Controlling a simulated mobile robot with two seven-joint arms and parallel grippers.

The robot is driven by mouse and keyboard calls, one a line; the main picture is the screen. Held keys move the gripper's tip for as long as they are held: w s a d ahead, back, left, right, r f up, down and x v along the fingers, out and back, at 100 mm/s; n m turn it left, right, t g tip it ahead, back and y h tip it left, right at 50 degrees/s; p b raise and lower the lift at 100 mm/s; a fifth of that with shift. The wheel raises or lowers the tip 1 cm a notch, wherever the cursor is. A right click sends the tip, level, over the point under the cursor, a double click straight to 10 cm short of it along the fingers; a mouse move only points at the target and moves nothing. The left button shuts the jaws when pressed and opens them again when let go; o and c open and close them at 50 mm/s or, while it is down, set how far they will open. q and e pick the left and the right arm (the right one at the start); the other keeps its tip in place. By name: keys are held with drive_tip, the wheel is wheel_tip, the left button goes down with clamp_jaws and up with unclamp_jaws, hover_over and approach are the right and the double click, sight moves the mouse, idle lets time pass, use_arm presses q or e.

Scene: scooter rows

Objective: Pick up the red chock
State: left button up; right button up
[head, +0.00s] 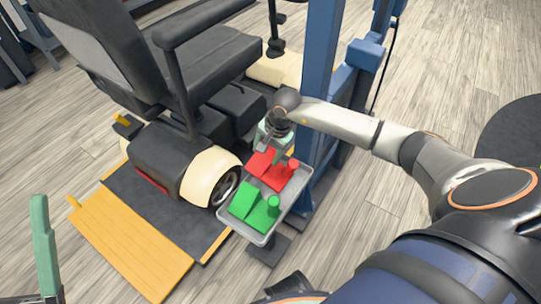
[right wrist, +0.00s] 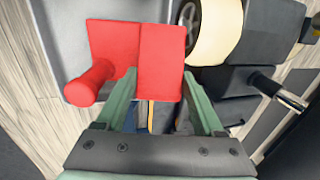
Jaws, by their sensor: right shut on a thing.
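The red chock (head: 270,172) is a wedge-shaped block with a round handle. It is at the grey tray's (head: 233,223) upper end in the head view; I cannot tell whether it still touches the tray. My right gripper (head: 278,148) comes down on it from above and is shut on it. In the right wrist view the red chock (right wrist: 150,52) sits between the two green fingers, with its handle to the left. My left gripper (head: 45,240) shows one green finger at the left edge, away from the tray; its opening cannot be seen.
A green chock (head: 250,204) lies in the tray's near end. A mobility scooter (head: 185,150) with a black seat stands left of the tray on a dark platform with a yellow ramp (head: 128,248). A blue post (head: 320,60) rises close behind the tray. Wooden floor is open at right.

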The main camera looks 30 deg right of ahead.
clamp_jaws()
drive_tip(key=shift+r, duration=0.2)
